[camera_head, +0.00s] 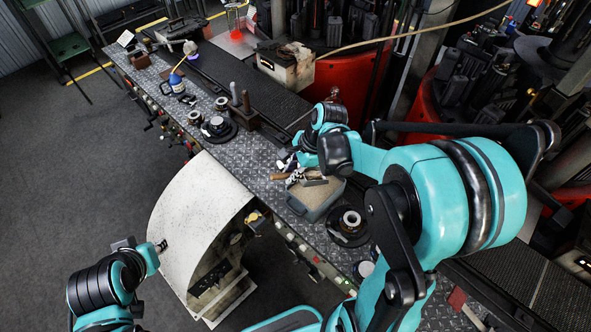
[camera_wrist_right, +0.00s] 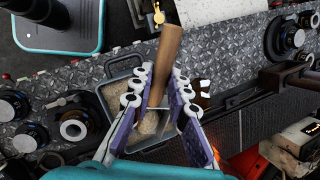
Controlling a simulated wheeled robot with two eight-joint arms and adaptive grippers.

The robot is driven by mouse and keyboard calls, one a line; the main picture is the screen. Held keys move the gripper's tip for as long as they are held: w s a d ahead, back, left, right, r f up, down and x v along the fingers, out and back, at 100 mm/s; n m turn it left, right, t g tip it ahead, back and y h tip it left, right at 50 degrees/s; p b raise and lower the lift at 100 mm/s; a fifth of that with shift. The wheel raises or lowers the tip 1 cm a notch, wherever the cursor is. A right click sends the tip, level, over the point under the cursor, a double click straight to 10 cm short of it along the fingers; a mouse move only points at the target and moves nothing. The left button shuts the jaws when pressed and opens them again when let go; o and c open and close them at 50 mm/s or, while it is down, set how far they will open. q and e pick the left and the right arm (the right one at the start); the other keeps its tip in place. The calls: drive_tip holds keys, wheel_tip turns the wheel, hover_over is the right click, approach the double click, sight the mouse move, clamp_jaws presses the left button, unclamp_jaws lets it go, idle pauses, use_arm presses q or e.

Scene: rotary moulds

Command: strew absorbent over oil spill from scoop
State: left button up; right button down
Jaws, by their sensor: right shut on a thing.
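My right gripper (camera_head: 296,168) is over a grey bin (camera_head: 314,212) of beige granular absorbent (camera_head: 318,195) on the metal bench. In the right wrist view my right gripper (camera_wrist_right: 158,88) is shut on the scoop, whose brown wooden handle (camera_wrist_right: 167,52) passes between the fingers. The scoop's handle also shows in the head view (camera_head: 280,177). I cannot tell how much absorbent the scoop carries. The bin also shows below the fingers in the right wrist view (camera_wrist_right: 108,125). My left gripper (camera_head: 161,246) is by the white curved panel, its fingers too small to read. No oil spill is recognisable.
The bench (camera_head: 255,165) has a diamond-plate top. Round black fittings (camera_head: 350,222) stand close to the bin. A wooden block with upright pins (camera_head: 243,112) stands farther up. The white curved panel (camera_head: 195,220) stands before the bench. Open dark floor (camera_head: 70,180) lies left.

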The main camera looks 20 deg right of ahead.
drive_tip(key=shift+a, duration=0.35)
drive_tip(key=shift+a+f+h, duration=0.15)
drive_tip(key=shift+a+h, duration=0.15)
drive_tip(key=shift+h, duration=0.4)
drive_tip(key=shift+a+f+h, duration=0.2)
drive_tip(key=shift+a+h, duration=0.3)
drive_tip(key=shift+h, duration=0.2)
drive_tip(key=shift+w+r+h+p, duration=0.1)
drive_tip(key=shift+r+h+p, duration=0.2)
drive_tip(key=shift+f, duration=0.1)
